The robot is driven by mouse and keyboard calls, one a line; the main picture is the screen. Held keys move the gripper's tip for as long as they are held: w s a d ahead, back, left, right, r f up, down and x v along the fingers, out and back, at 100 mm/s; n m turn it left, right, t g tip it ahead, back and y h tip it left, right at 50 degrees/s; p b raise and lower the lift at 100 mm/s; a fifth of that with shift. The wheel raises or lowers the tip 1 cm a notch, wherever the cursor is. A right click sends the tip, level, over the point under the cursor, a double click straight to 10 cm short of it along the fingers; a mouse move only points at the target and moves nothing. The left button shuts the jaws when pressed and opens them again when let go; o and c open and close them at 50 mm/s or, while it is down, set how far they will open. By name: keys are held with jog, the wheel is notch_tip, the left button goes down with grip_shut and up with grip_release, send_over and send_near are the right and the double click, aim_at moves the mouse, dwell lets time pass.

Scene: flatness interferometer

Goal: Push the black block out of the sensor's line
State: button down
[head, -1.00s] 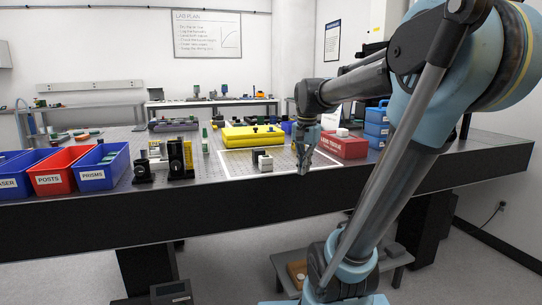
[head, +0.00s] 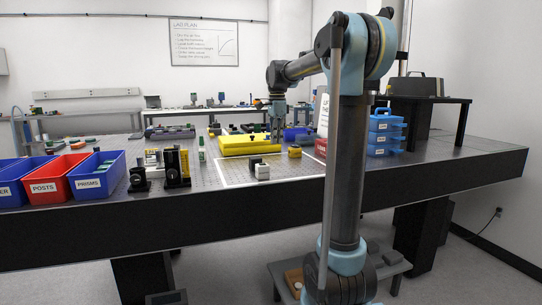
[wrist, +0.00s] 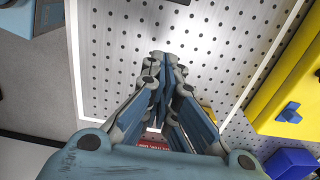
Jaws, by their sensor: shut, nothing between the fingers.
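The black block (head: 254,162) stands on the perforated table top inside a white-outlined area, in the middle of the head view. A small white block (head: 262,172) stands close in front of it; I cannot tell whether they touch. My gripper (head: 277,140) is shut and empty, raised above the table and up and right of the black block in the picture. In the wrist view my gripper's fingers (wrist: 158,62) are together over the outlined area. A dark sliver at that view's top edge is too cut off to identify. I cannot tell which item is the sensor.
A yellow case (head: 250,146) lies behind the outlined area. A small yellow-and-black item (head: 294,152) stands right of the blocks. Black optical mounts (head: 178,168) and red (head: 52,190) and blue (head: 100,183) bins are at left. Bare table lies around the blocks.

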aim_at(272, 168)
notch_tip(272, 168, down, 9)
jog(key=shift+f, duration=0.1)
jog(key=shift+s+a+f, duration=0.1)
jog(key=shift+s+a, duration=0.05)
jog(key=shift+a, duration=0.35)
jog(key=shift+s+a+f, duration=0.1)
jog(key=shift+s+a, duration=0.05)
jog(key=shift+a, duration=0.3)
jog(key=shift+s+a, duration=0.25)
jog(key=shift+a, duration=0.7)
